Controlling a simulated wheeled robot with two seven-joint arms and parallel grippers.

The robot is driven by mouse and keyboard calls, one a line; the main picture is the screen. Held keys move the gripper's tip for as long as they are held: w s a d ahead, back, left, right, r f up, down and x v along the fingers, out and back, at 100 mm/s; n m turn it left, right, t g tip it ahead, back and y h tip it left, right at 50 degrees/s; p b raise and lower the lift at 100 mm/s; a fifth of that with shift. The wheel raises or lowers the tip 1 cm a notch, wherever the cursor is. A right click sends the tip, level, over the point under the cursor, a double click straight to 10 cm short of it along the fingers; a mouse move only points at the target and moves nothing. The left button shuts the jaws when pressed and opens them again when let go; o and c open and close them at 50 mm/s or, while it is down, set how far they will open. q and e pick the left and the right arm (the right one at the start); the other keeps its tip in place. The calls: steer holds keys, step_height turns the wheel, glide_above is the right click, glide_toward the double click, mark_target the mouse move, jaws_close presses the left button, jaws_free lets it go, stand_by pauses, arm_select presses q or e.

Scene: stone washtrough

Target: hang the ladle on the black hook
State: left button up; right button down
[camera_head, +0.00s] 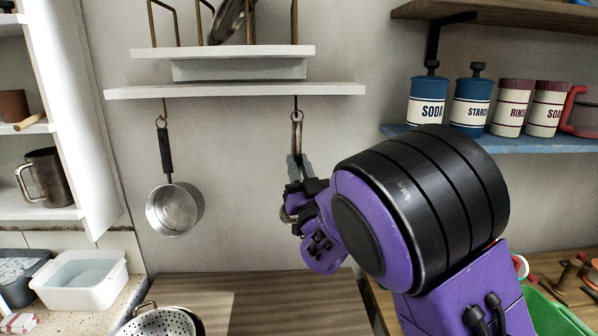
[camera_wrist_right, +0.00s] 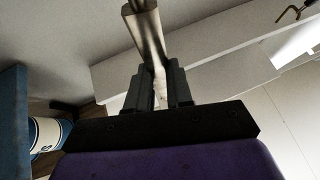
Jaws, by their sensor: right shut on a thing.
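The ladle (camera_head: 297,132) is upright, with the ring at the top of its handle at the dark hook (camera_head: 296,103) under the white wall shelf. I cannot tell whether the hook passes through the ring or the ring is only in front of it. My right gripper (camera_head: 299,163) is shut on the ladle's handle below the ring. The ladle's lower part is mostly hidden behind my gripper. In the right wrist view the handle (camera_wrist_right: 148,38) rises from between the two fingers (camera_wrist_right: 160,88). My left gripper is not in view.
A small pan (camera_head: 175,208) hangs from a brass-coloured hook (camera_head: 163,115) to the left. Several canisters, including a blue one (camera_head: 428,100), stand on a blue shelf (camera_head: 545,144) to the right. A colander (camera_head: 160,324) is below. The wall between pan and ladle is clear.

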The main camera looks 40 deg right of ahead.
steer(key=shift+w+d+f, duration=0.2)
steer(key=shift+w+d, duration=0.4)
steer(key=shift+w, duration=0.3)
steer(key=shift+w+d+b, duration=0.2)
steer(key=shift+w+d, duration=0.25)
steer(key=shift+w, duration=0.3)
steer(key=shift+w+d+b, duration=0.2)
steer(key=shift+w+d, duration=0.25)
steer(key=shift+w, duration=0.3)
steer(key=shift+w+d+f+b, duration=0.3)
steer(key=shift+w+f+b, duration=0.3)
steer(key=shift+b, duration=0.25)
steer(key=shift+s, duration=0.1)
